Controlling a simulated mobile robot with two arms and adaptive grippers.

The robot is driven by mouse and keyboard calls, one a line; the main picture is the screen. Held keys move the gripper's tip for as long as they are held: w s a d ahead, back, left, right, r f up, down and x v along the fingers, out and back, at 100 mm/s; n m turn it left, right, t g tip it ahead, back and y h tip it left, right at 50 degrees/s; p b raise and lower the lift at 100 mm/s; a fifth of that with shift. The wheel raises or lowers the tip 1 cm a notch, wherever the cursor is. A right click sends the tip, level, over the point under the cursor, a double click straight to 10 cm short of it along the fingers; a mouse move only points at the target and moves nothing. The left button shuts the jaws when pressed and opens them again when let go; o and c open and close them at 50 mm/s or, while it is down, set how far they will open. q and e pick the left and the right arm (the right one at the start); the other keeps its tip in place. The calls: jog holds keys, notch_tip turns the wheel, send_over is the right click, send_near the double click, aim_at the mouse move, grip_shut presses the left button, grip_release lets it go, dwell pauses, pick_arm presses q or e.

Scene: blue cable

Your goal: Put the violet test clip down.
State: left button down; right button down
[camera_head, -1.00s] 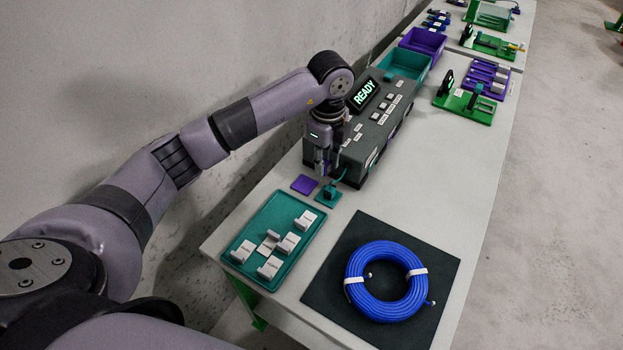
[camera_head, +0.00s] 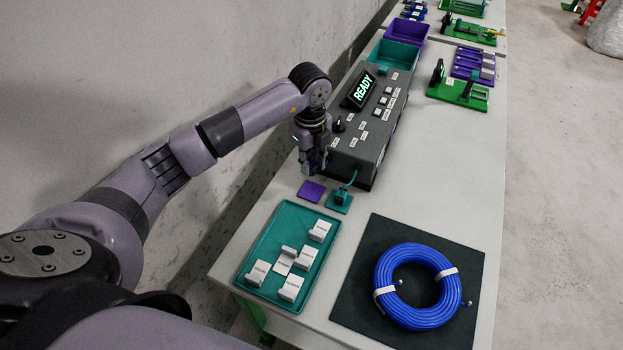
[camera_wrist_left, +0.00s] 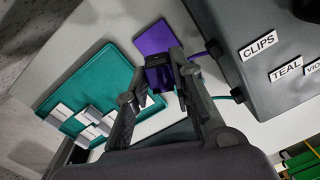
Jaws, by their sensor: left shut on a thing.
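My left gripper (camera_head: 316,168) is beside the left front side of the dark grey tester box (camera_head: 376,125). In the left wrist view the gripper (camera_wrist_left: 160,75) is shut on the violet test clip (camera_wrist_left: 158,76), which sits between the fingertips. The clip is hard to make out in the head view. A flat violet pad (camera_head: 311,192) lies on the table just below and in front of the gripper. The pad also shows in the left wrist view (camera_wrist_left: 153,38), just beyond the held clip. I cannot tell the exact height of the clip above the table.
A teal clip (camera_head: 340,197) with a cable stands on a teal pad beside the violet pad. A teal tray (camera_head: 256,238) with several white labelled blocks is nearer. A blue cable coil (camera_head: 418,285) lies on a dark mat (camera_head: 362,300). The wall is close on the left.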

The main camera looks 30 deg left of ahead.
aim_at(312, 191)
pick_arm(q)
notch_tip(312, 191, down, 3)
jog(key=shift+r, duration=0.1)
notch_tip(312, 191, down, 4)
jog(key=shift+f+p, duration=0.1)
jog(key=shift+p, duration=0.25)
jog(key=shift+f, duration=0.4)
pick_arm(e)
jog(key=shift+a+r, duration=0.5)
jog(key=shift+a, duration=0.25)
jog(key=shift+d+f, duration=0.1)
jog(key=shift+d, duration=0.1)
pick_arm(q)
jog(key=c, duration=1.4)
grip_release()
jog(key=shift+f, duration=0.1)
pick_arm(e)
jog(key=shift+d, duration=0.25)
